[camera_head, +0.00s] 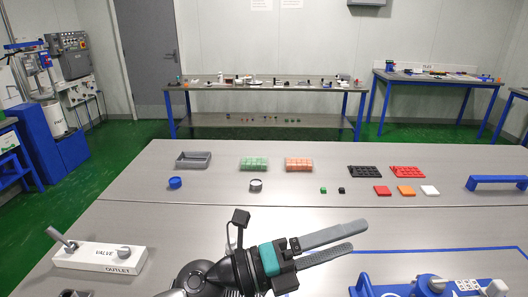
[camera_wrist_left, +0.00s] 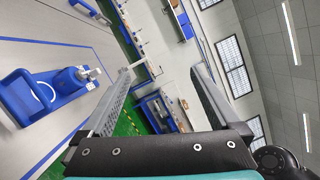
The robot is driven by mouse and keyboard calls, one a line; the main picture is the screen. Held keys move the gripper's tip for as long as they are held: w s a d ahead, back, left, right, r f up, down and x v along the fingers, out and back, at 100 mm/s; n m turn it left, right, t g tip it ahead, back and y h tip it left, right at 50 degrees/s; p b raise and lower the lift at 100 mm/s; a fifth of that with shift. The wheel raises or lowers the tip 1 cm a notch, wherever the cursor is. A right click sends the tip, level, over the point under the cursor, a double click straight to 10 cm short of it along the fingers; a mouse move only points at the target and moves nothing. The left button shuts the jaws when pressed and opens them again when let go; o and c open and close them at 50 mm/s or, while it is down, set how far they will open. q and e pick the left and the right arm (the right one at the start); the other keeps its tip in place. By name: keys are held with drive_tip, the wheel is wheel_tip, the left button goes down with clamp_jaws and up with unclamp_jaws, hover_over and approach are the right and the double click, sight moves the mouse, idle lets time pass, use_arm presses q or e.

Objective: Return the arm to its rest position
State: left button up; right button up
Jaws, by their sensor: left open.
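My left gripper (camera_head: 359,237) is above the front part of the grey table (camera_head: 200,216), with its two long grey fingers pointing right in the head view. The fingers are apart, and nothing is between them. In the left wrist view the two fingers (camera_wrist_left: 165,70) are also spread and empty, with the room's far wall and ceiling beyond. My left arm comes in from the bottom of the head view and seems to touch nothing. My right arm and gripper are not in view.
A white valve block (camera_head: 75,258) with a grey lever stands at the front left. A blue device (camera_head: 455,288) is at the front right. Trays, including a grey one (camera_head: 193,160), and small coloured blocks line the back. The table's middle left is clear.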

use_arm(q)
drive_tip(key=w+a+r+n+t+y, duration=0.2)
drive_tip(key=w+a+n+t+y, duration=0.2)
drive_tip(key=a+n+t, duration=0.4)
drive_tip(key=w+a+r+n+t+y, duration=0.1)
drive_tip(key=w+a+n+t+y, duration=0.25)
drive_tip(key=n+t, duration=0.45)
drive_tip(key=s+a+f+n+g+y, duration=0.2)
drive_tip(key=a+f+n+g+y, duration=0.3)
drive_tip(key=a+f+n+y, duration=0.8)
drive_tip(key=s+a+f+n+g+h, duration=0.1)
drive_tip(key=s+a+f+n+g, duration=0.15)
drive_tip(key=s+f+g, duration=0.65)
drive_tip(key=s+a+f+n+g+h, duration=0.1)
drive_tip(key=s+f+n+g, duration=0.4)
drive_tip(key=s, duration=0.7)
wheel_tip(320, 180, down, 24)
drive_tip(key=r+m+b, duration=0.1)
drive_tip(key=m+b, duration=0.1)
drive_tip(key=b, duration=0.1)
drive_tip(key=s+a+f+b, duration=0.2)
drive_tip(key=s+f+b, duration=0.1)
drive_tip(key=s+f, duration=1.3)
wheel_tip(320, 180, down, 4)
drive_tip(key=shift+s+r+g+y, duration=0.2)
drive_tip(key=shift+r+g+y, duration=0.05)
drive_tip(key=shift+g+y, duration=0.15)
